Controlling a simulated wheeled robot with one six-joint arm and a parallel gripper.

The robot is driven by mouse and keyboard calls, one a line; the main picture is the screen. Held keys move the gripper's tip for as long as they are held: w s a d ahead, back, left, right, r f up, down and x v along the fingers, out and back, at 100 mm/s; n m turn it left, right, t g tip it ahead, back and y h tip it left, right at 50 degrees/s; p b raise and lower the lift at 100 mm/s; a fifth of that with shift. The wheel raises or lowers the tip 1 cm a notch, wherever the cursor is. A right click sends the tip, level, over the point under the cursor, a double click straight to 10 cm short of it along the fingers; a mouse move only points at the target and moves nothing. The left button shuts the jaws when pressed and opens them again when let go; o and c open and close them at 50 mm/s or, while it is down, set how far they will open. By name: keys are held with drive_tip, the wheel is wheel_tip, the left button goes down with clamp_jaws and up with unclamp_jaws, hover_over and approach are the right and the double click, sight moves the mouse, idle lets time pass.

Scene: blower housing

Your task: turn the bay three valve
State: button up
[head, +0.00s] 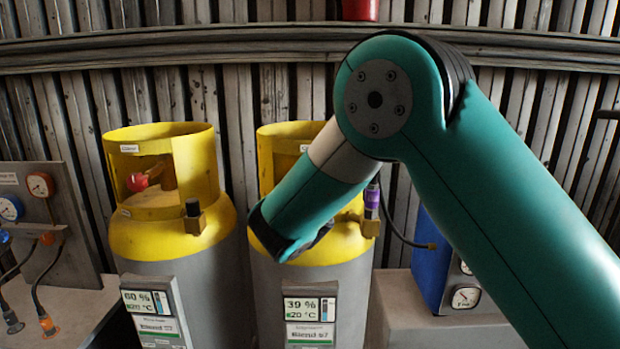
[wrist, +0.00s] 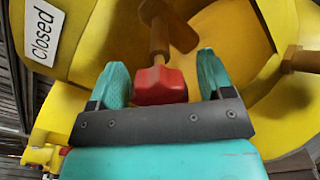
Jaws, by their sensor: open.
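In the wrist view, a red valve knob (wrist: 160,86) on a brass stem (wrist: 159,38) sits inside a yellow collar (wrist: 90,35). My gripper (wrist: 163,66) is open, with one teal finger on each side of the knob. I cannot tell whether either finger touches it. A "closed" label (wrist: 43,32) is on the collar. In the head view, my arm covers much of the right yellow-topped cylinder (head: 281,138), and its knob and my gripper's fingers are hidden. The left cylinder (head: 120,238) shows a red knob (head: 138,181). I cannot read any bay number.
Display panels on the left (head: 156,310) and right cylinders (head: 310,312) read 60 % and 39 %. A purple fitting with a hose (head: 372,197) stands by the right cylinder. A gauge panel (head: 45,215) is at far left, and a blue unit (head: 430,262) stands right.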

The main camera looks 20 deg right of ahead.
drive_tip(key=shift+c, duration=0.5)
drive_tip(key=c, duration=0.8)
